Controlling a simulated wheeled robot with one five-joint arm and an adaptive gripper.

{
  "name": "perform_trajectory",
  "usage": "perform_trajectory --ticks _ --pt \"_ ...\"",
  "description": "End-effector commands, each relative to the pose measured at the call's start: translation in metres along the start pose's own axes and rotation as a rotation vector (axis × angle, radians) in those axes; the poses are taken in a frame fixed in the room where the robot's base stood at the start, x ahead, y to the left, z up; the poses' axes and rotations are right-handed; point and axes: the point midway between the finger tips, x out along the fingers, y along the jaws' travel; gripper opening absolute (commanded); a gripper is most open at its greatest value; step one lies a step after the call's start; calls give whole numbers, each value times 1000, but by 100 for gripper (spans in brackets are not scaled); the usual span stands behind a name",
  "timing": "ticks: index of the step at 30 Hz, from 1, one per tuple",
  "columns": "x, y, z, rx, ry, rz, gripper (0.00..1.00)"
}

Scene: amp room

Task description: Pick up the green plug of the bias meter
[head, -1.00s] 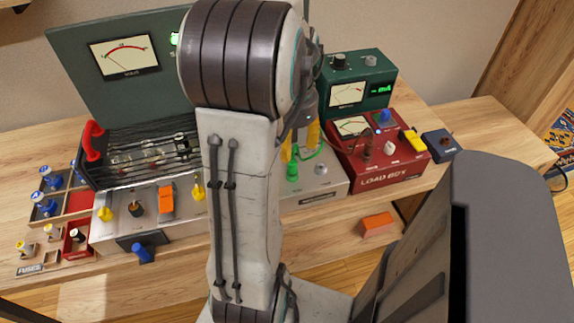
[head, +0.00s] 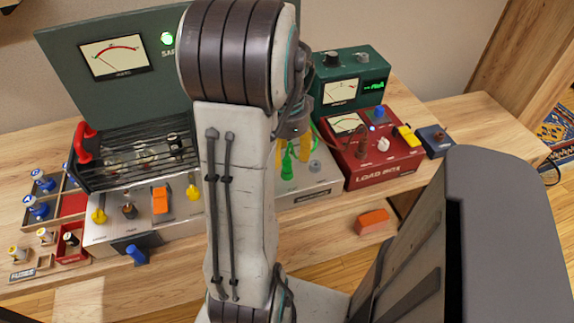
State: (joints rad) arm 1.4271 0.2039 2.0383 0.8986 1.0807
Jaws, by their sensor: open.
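The green plug (head: 288,168) stands on the light grey panel top right of my arm. A green lead runs near it toward the dark green meter box (head: 350,80), which has a dial and a lit green display. My gripper (head: 293,155) has yellow fingers and is over that panel, partly hidden behind my arm. Its fingers are open and apart, and the green plug shows between and just below them in the picture. I cannot tell whether they touch it.
The red load box (head: 378,170) stands just right of the panel, with knobs and a yellow part on top. An amp chassis (head: 135,160) with tubes, switches and yellow knobs is at the left. An orange block (head: 372,221) lies in front.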

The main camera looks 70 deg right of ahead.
Motion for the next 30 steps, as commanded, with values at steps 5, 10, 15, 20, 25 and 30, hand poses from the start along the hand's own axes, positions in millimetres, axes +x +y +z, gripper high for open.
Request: perform_trajectory --ticks 5,10,15,20,25,30 --pt "24 1 2 -1 -2 4 50" --pt "38 0 2 -1 -1 2 50" --pt "41 0 2 -1 0 1 50" --pt "40 0 2 -1 0 1 50" --pt "40 0 2 -1 0 1 38" --pt "40 0 2 -1 0 1 23"
